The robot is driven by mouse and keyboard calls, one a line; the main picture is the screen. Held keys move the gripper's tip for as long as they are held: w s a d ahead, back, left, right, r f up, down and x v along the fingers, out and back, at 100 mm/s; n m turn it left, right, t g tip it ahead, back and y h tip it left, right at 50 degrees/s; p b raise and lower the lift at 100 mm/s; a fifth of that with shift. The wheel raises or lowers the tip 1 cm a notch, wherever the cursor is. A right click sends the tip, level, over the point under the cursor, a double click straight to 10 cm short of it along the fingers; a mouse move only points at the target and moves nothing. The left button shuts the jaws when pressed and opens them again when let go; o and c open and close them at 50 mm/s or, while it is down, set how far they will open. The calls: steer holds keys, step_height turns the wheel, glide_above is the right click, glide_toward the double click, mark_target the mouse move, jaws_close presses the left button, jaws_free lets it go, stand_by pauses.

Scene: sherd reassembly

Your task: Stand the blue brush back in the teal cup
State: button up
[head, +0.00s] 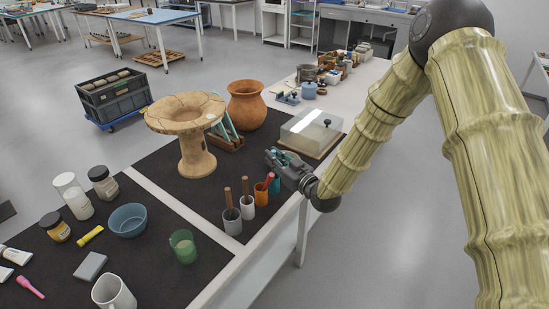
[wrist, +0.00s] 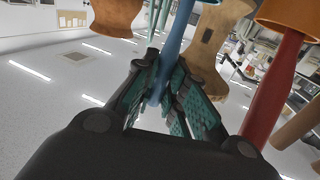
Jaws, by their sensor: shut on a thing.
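My gripper (head: 276,160) is at the right edge of the black mat, above the row of small cups. In the wrist view my gripper (wrist: 160,95) is shut on the handle of the blue brush (wrist: 179,35), which runs up to the top edge of the picture. The brush's far end is out of that view, and the brush is not clear in the head view. The teal cup (head: 274,185) stands just below my gripper, partly hidden behind the red-handled brush. I cannot tell whether the blue brush is inside the cup.
The orange cup (head: 261,195) with the red-handled brush (wrist: 272,90) is close beside. White (head: 247,209) and grey (head: 232,222) cups with wooden handles stand left of it. A clear-lidded box (head: 311,132) is behind right, a clay pot (head: 247,104) and clay stand (head: 195,150) behind left.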

steer(key=o, duration=0.8)
steer(key=shift+o, duration=0.2)
steer(key=shift+d, duration=0.1)
steer(key=v, duration=1.2)
